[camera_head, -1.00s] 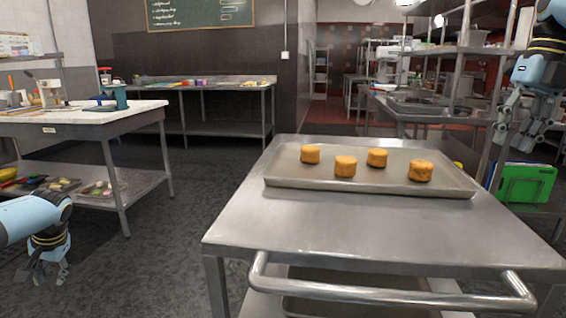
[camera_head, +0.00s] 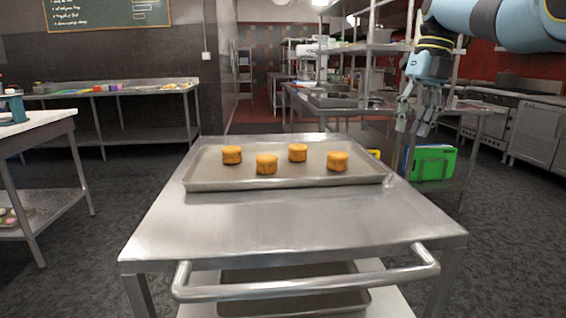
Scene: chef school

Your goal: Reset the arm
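My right gripper (camera_head: 412,125) hangs from the blue and black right arm at the upper right. Its fingers point down and stand apart, with nothing between them. It appears beyond the right side of the steel cart (camera_head: 300,222), higher in the picture than the tray (camera_head: 285,185). My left gripper is out of view.
The tray on the cart holds several golden round pastries (camera_head: 267,164). Green boards (camera_head: 432,162) stand behind the cart at right. A worktable (camera_head: 38,125) is at left and a steel counter (camera_head: 120,90) at the back.

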